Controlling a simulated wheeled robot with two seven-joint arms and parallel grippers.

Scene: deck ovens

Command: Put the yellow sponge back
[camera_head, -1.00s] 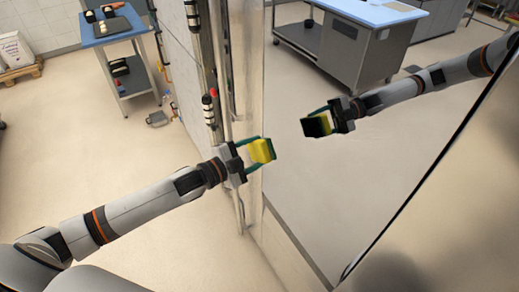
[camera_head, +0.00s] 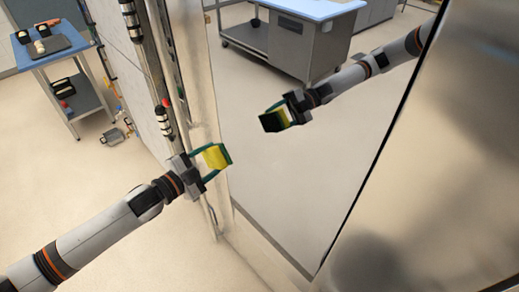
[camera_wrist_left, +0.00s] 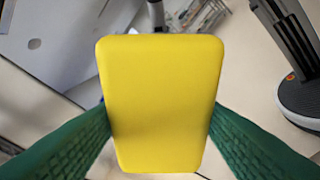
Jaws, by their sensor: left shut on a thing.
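The yellow sponge (camera_head: 214,156) is held in my left gripper (camera_head: 217,160), whose green fingers are shut on its two sides. In the left wrist view the sponge (camera_wrist_left: 160,100) fills the middle, its broad yellow face to the camera, between the green fingers. In the head view gripper and sponge are in the air, close in front of a shiny steel panel (camera_head: 270,180). The second arm and sponge at the right look like my left arm's reflection in that panel. My right gripper is not in view.
A blue-topped table (camera_head: 52,62) with a dark tray (camera_head: 45,48) and a lower shelf stands at the upper left. Vertical pipes (camera_head: 160,90) run up the tiled wall beside the panel. Another steel face (camera_head: 430,180) fills the right. Open floor lies at the left.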

